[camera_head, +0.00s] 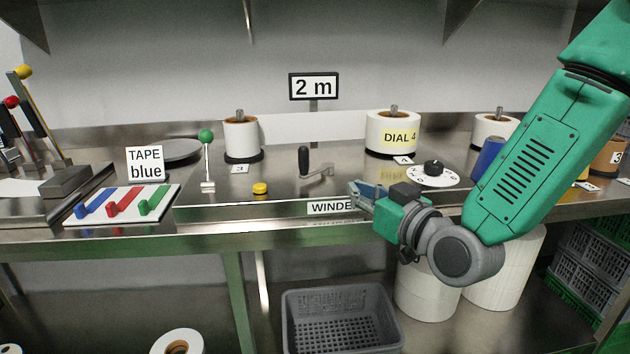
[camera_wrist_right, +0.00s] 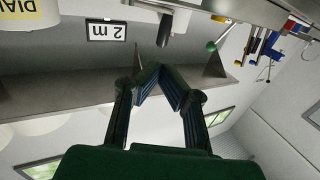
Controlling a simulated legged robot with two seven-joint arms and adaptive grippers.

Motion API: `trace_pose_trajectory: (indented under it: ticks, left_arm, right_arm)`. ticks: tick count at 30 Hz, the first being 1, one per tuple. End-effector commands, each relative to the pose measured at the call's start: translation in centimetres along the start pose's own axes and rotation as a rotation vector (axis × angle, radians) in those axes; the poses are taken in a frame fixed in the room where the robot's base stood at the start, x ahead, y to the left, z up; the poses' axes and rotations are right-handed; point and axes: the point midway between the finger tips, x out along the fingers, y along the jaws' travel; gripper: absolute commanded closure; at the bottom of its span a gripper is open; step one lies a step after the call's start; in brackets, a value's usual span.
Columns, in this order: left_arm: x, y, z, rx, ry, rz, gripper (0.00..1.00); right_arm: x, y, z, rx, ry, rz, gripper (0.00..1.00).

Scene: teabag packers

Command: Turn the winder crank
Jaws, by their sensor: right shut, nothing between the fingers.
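The winder crank (camera_head: 318,172) is on the steel bench in the middle of the head view, with a grey arm and an upright black handle (camera_head: 304,158). My right gripper (camera_head: 360,190) is shut and empty at the front edge of the bench, right of the crank and apart from it. It partly covers the WINDER label (camera_head: 328,207). In the right wrist view, which is upside down, the black handle (camera_wrist_right: 166,28) shows beyond my closed fingertips (camera_wrist_right: 162,72). My left gripper is not in view.
A green-knobbed lever (camera_head: 206,140) and a yellow button (camera_head: 260,188) stand left of the crank. A dial (camera_head: 433,174) is to its right. Paper rolls (camera_head: 393,130) stand behind. A "2 m" sign (camera_head: 314,87) rises at the back. A grey crate (camera_head: 340,320) sits below.

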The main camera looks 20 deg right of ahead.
Motion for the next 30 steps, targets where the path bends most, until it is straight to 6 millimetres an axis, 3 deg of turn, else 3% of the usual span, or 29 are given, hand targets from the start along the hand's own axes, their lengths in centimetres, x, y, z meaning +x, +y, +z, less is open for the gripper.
trace_pose_trajectory:
  ticks: [5, 21, 30]
  left_arm:
    - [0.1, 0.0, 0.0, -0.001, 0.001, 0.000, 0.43]
    - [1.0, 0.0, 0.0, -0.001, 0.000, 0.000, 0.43]
    - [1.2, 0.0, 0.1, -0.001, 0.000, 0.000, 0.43]
  right_arm:
    - [1.4, -0.3, -0.1, -0.001, 0.001, -0.011, 1.00]
    - [11.8, -0.1, 0.0, 0.002, 0.004, -0.007, 1.00]
    - [13.8, -0.2, -0.2, 0.001, 0.003, -0.008, 1.00]
